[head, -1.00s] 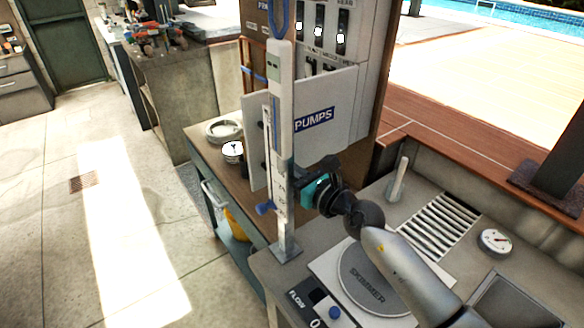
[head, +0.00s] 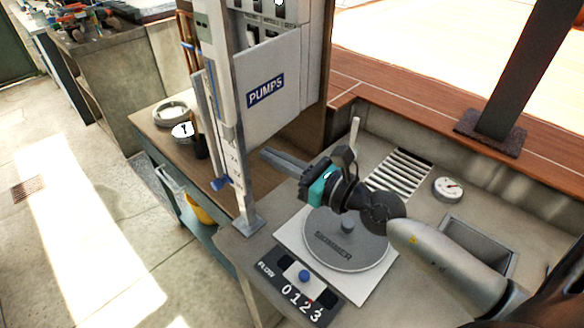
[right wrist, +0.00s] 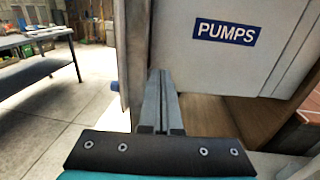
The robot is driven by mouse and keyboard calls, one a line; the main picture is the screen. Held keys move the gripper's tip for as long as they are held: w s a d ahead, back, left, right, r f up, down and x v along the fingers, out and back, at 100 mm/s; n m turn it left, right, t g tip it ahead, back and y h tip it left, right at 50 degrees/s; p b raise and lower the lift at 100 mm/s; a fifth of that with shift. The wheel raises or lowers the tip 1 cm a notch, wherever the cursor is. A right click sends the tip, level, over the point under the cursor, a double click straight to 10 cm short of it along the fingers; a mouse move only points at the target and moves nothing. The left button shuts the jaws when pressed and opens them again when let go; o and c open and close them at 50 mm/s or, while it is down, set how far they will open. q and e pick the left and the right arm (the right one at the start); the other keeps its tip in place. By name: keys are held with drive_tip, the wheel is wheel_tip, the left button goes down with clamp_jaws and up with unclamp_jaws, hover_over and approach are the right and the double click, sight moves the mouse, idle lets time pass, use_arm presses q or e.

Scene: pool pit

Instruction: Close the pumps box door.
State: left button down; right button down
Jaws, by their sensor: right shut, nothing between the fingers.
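The pumps box door (head: 281,84) is a pale grey panel with a blue PUMPS label. It stands open at an angle, with the box's switches (head: 262,8) showing above it. The door also fills the upper right of the right wrist view (right wrist: 215,65). My right gripper (head: 266,154) is shut and empty. Its fingers point left, just below the door's lower edge in the head view. In the right wrist view the fingertips (right wrist: 157,72) overlap the area by the door's lower left edge; I cannot tell whether they touch it. My left gripper is not in view.
A tall pale gauge post (head: 228,125) stands left of the door, close to my fingers. The counter holds a round skimmer lid (head: 333,258), a flow dial panel (head: 312,290), a grate (head: 400,172) and a gauge (head: 447,188). Open floor lies to the left.

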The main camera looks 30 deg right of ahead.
drive_tip(key=shift+b+v, duration=0.8)
drive_tip(key=shift+v, duration=1.25)
